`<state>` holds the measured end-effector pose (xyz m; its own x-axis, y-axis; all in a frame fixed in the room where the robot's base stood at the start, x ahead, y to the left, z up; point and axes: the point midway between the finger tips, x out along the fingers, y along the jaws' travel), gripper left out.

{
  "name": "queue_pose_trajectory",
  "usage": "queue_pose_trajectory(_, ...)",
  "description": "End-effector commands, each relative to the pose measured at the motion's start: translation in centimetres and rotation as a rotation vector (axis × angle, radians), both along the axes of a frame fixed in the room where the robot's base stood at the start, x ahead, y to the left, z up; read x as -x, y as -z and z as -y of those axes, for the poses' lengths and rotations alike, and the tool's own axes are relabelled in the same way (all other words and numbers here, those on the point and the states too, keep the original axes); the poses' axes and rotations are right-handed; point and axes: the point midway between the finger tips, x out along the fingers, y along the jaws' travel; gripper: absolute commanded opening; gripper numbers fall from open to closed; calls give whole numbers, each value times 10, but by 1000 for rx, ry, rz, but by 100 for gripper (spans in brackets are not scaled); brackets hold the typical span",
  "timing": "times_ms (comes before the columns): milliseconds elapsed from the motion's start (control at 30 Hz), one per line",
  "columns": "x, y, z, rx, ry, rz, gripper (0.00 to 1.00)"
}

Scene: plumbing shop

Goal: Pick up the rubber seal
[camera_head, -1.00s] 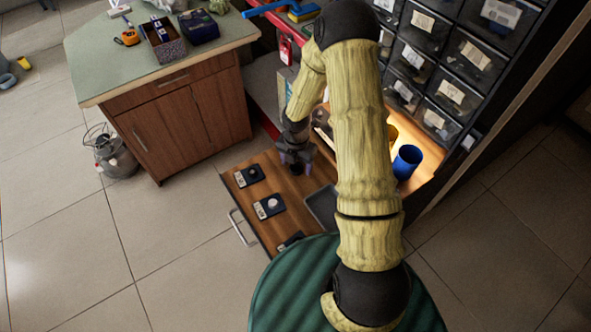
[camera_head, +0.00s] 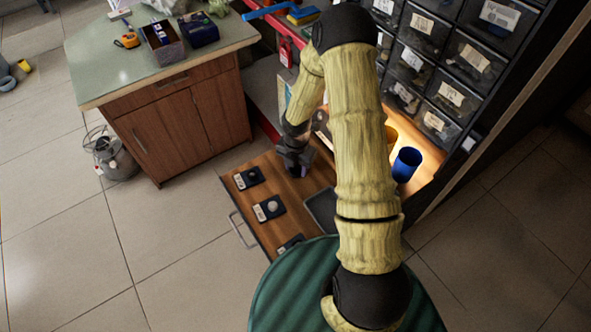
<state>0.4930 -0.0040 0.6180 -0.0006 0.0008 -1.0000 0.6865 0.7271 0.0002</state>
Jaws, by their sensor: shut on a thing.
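My gripper (camera_head: 297,172) is low over the open wooden drawer (camera_head: 281,180), near its upper middle. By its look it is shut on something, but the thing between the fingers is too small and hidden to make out. I cannot clearly see the rubber seal. Several small dark trays lie in a row along the drawer's left side: an upper one (camera_head: 248,178), a middle one (camera_head: 268,208) with a pale round piece, and a lower one partly hidden by my body.
A grey tray (camera_head: 322,208) lies in the drawer beside my arm. A blue cup (camera_head: 406,164) stands right of my arm, below the parts bins (camera_head: 450,95). A wooden cabinet (camera_head: 180,125) with a green top stands at left. The floor at left is mostly clear.

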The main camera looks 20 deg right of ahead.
Motion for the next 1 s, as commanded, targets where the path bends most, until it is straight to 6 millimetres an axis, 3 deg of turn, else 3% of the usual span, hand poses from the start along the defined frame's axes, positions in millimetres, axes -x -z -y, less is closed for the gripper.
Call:
queue_pose_trajectory(267, 0, -15, 0, 0, 1, 1, 20)
queue_pose_trajectory(700, -1, -93, 0, 1, 1, 2, 20)
queue_pose_trajectory(1000, 0, -100, 1, 1, 1, 0, 20)
